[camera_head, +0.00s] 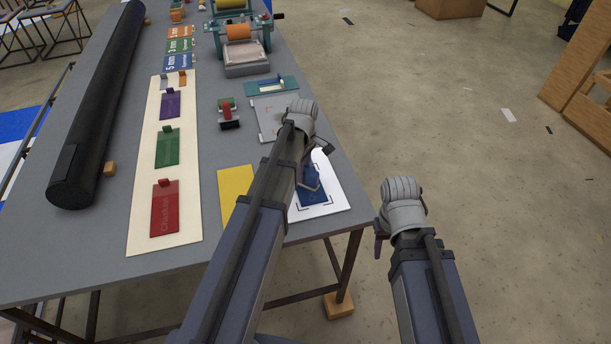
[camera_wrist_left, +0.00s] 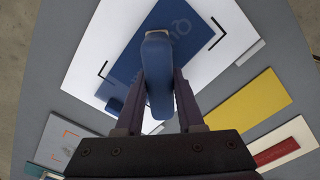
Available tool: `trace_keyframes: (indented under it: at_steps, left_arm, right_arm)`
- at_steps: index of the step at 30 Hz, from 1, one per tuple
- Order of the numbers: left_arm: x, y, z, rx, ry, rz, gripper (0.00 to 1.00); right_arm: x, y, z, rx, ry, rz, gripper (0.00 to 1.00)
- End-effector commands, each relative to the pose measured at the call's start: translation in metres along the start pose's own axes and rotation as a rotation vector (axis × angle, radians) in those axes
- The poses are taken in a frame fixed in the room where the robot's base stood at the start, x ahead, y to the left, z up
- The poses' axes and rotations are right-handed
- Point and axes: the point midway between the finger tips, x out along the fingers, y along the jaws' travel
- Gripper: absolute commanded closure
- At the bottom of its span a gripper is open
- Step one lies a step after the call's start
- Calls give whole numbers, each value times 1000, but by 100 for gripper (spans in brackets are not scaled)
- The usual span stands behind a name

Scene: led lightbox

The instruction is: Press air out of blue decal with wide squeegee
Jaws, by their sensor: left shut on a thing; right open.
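My left gripper (camera_wrist_left: 158,112) is shut on a blue squeegee (camera_wrist_left: 157,72), whose rounded end fills the middle of the left wrist view. The blue decal (camera_wrist_left: 196,25) lies under it on a white lit panel (camera_wrist_left: 84,67) with black corner marks. The held squeegee hides part of the decal, and I cannot tell whether its edge touches it. In the head view the decal (camera_head: 308,199) and white panel (camera_head: 334,193) are at the table's near right corner, partly behind my left arm. My right gripper (camera_head: 381,232) is open and empty, off the table's right edge.
A yellow sheet (camera_head: 235,190) lies left of the white panel. A cream board (camera_head: 145,215) holds red, green and purple plates. A grey plate (camera_head: 268,118), a small red-and-black tool (camera_head: 229,113) and a roller machine (camera_head: 243,55) stand farther back. A black roll (camera_head: 100,105) lies along the left.

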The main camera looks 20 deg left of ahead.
Motion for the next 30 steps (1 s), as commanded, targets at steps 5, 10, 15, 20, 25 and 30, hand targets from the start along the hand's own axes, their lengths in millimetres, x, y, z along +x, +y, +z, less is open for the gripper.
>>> trace_keyframes:
  at_steps: [5, 10, 15, 20, 25, 30]
  left_arm:
    - [1, 8, -8, -2, 3, 3, 100]
    - [1, 9, -9, -2, 4, 4, 100]
    - [1, 17, -16, -2, 4, 4, 100]
    - [0, 27, -26, -2, 4, 4, 100]
    - [-1, 35, -35, -2, 3, 3, 100]
    - [-1, 36, -36, -1, 3, 3, 100]
  right_arm:
    - [1, 0, 0, 0, 0, 0, 50]
    - [1, 0, 0, 0, 0, 0, 50]
    - [1, 0, 0, 0, 0, 0, 50]
    - [0, 0, 0, 0, 0, 0, 50]
    - [-1, 0, 0, 0, 0, 0, 50]
    - [-1, 0, 0, 0, 0, 0, 50]
